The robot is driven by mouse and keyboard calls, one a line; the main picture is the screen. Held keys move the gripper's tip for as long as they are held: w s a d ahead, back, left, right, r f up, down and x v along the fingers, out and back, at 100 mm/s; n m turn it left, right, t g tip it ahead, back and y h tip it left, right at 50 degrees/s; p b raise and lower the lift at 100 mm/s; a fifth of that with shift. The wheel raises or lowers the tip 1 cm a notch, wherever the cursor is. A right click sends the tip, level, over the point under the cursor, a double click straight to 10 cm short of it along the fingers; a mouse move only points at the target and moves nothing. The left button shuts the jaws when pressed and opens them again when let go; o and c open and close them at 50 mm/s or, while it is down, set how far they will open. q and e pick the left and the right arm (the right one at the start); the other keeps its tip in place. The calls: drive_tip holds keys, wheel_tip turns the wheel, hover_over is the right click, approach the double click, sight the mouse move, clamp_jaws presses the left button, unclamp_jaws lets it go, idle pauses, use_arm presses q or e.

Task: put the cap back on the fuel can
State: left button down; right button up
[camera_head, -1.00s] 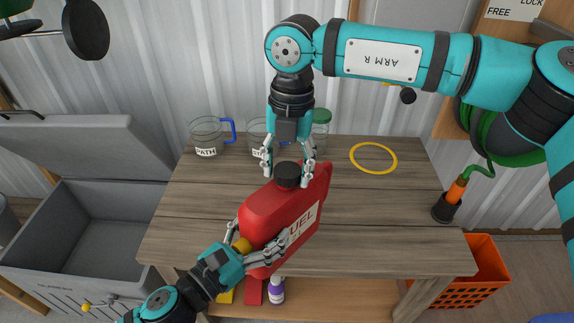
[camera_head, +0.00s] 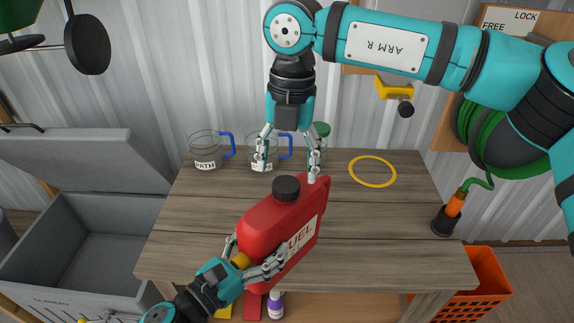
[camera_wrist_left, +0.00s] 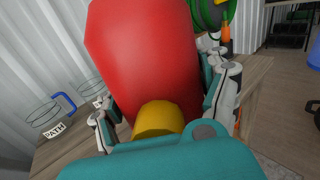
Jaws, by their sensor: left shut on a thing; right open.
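The red fuel can (camera_head: 262,226) is held up in front of the table, tilted, its label facing right. It fills the middle of the left wrist view (camera_wrist_left: 150,50). The black cap (camera_head: 286,188) sits on top of the can; I cannot tell how firmly it is seated. My left gripper (camera_head: 254,255) is shut on the lower end of the can, with a yellow cylindrical piece (camera_wrist_left: 158,118) between its fingers. My right gripper (camera_head: 288,170) is open and empty just above and behind the cap, its fingers spread wider than the cap.
The wooden table (camera_head: 190,232) has several jars and mugs at the back, including one marked PATH (camera_head: 206,152). A yellow ring (camera_head: 372,171) lies at the back right. An orange-handled tool (camera_head: 455,203) stands at the right edge. An open grey chest (camera_head: 75,235) is at left.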

sight(286, 183)
drive_tip(key=shift+c, duration=0.2)
drive_tip(key=n, duration=0.2)
drive_tip(key=r+n, duration=0.1)
drive_tip(key=n, duration=0.4)
drive_tip(key=r+n, duration=0.1)
drive_tip(key=n, duration=0.2)
drive_tip(key=shift+w, duration=0.1)
drive_tip(key=n, duration=0.4)
drive_tip(key=shift+r+n, duration=0.35)
drive_tip(key=shift+n, duration=0.05)
drive_tip(key=n, duration=0.4)
drive_tip(key=shift+d+r+n, duration=0.1)
drive_tip(key=shift+r+n, duration=0.2)
drive_tip(key=shift+r, duration=0.1)
drive_tip(key=shift+s+a+f, duration=0.1)
drive_tip(key=shift+f, duration=1.95)
drive_tip(key=shift+s+a+f, duration=0.1)
drive_tip(key=shift+f, duration=1.9)
